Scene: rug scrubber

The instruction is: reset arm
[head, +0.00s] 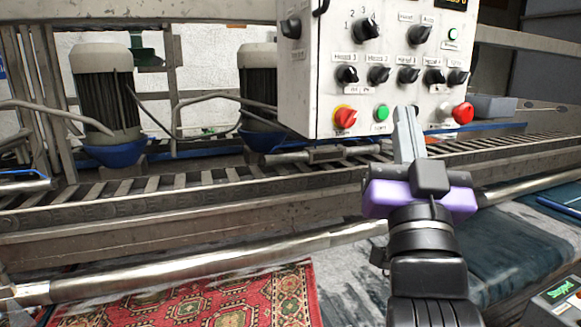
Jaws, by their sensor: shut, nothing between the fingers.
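My gripper (408,135) is in the right half of the head view, on my arm that rises from the bottom edge. Its grey fingers are together, point up, and hold nothing. The purple and black gripper body is below them. The fingers overlap the lower edge of the white control panel (330,75) in the picture; I cannot tell whether they touch it. The panel carries several black knobs, a red-and-yellow button (345,116), a green button (381,112) and a red knob (462,113).
A slatted conveyor (200,184) crosses behind my gripper, with a metal roller (200,264) along its front. A red patterned rug (235,300) lies at the lower left of my arm, and a dark teal rug (520,245) at the right. Two motors (103,90) (258,85) stand behind.

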